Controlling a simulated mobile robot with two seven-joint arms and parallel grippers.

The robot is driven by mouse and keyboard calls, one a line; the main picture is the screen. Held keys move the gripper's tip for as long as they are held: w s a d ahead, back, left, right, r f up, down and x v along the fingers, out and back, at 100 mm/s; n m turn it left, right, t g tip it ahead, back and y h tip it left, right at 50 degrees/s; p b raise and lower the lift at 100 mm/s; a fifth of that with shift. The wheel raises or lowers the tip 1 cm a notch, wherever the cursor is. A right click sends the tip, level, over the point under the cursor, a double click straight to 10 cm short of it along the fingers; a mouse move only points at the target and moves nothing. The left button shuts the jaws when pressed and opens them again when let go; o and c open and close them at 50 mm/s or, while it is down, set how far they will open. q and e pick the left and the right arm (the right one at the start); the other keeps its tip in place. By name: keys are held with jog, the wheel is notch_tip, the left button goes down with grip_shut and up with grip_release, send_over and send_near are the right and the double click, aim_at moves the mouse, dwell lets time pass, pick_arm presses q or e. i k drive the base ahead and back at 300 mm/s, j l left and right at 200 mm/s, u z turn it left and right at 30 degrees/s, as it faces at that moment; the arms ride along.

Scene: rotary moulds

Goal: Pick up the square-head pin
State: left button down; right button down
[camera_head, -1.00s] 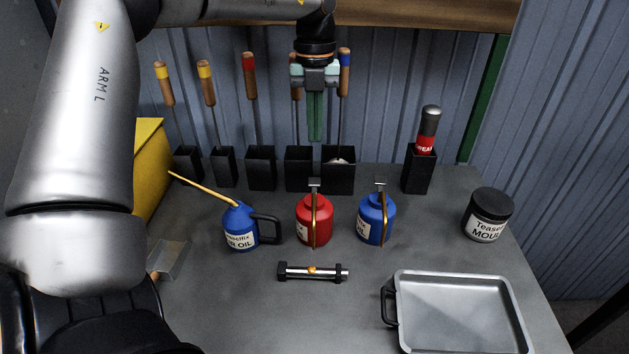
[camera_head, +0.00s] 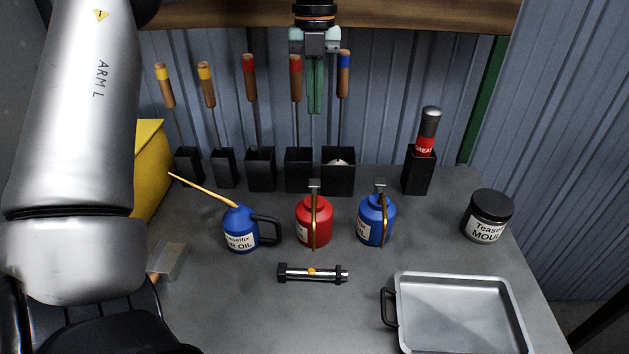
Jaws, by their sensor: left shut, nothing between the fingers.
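What looks like the square-head pin (camera_head: 325,273) is a short silver rod lying level across a small black rest at the front middle of the table. An orange mark sits at its middle, and its left end is dark; the head's exact shape is too small to tell. My left gripper (camera_head: 315,108) is high at the back in front of the wall. Its green fingers point down, shut and empty, well above and behind the pin. My right gripper is not in view.
A blue oil can (camera_head: 240,230), a red can (camera_head: 314,222) and another blue can (camera_head: 376,220) stand behind the pin. Black holders with tools line the back. A metal tray (camera_head: 390,308) and a mould jar (camera_head: 488,216) are at right.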

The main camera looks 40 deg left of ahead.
aim_at(284, 273)
jog(key=k+l, duration=0.55)
jog(key=l, duration=0.2)
jog(key=k+l, duration=0.6)
jog(key=l, duration=0.1)
